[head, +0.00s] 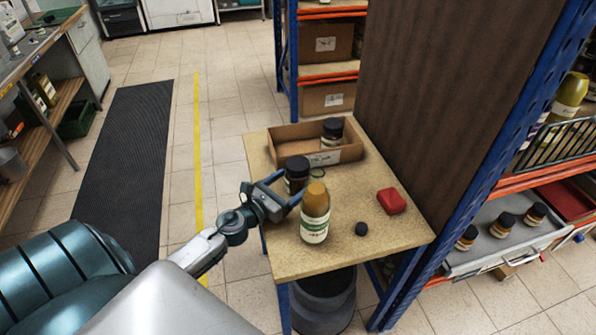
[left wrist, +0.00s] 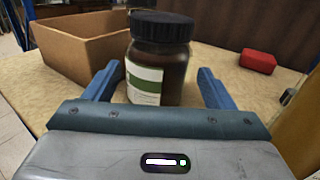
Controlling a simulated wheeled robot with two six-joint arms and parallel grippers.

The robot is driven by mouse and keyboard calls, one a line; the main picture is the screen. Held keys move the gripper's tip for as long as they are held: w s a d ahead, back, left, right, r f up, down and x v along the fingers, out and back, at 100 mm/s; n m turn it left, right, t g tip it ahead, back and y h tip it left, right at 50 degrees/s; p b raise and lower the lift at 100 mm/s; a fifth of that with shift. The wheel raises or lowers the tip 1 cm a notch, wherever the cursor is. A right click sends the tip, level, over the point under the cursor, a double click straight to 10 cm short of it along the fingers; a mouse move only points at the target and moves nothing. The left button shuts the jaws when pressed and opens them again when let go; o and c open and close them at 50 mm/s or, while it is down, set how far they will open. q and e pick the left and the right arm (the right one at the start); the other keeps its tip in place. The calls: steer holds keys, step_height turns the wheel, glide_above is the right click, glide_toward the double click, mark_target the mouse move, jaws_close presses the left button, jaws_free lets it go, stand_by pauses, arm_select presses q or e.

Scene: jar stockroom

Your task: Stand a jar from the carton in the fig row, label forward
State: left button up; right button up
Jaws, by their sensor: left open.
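A dark jar with a black lid (head: 296,168) stands upright on the small table. In the left wrist view the same jar (left wrist: 160,62) shows a white and green label turned to the left side. My left gripper (head: 290,186) is open, with its fingers either side of the jar's lower part; I see no clear contact. The open carton (head: 350,154) lies behind, with another black-lidded jar (head: 332,132) in it. Three dark-lidded jars, one of them here (head: 503,224), stand on a grey shelf tray at the right; I cannot read their labels. My right gripper is not in view.
A brown panel and blue rack post border the table's right.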

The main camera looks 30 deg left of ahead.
arm_select(q)
steer(key=shift+w+r+p, duration=0.15)
steer(key=shift+w+p, duration=0.2)
steer(key=shift+w, duration=0.25)
steer(key=w, duration=0.1)
steer(key=w+p, duration=0.1)
steer(key=w, duration=0.1)
steer(key=shift+w+d+p, duration=0.2)
steer(key=shift+d+p, duration=0.05)
steer(key=shift+p, duration=0.05)
steer(key=shift+w+d+f, duration=0.1)
steer(key=shift+w+f, duration=0.1)
steer(key=shift+w, duration=0.2)
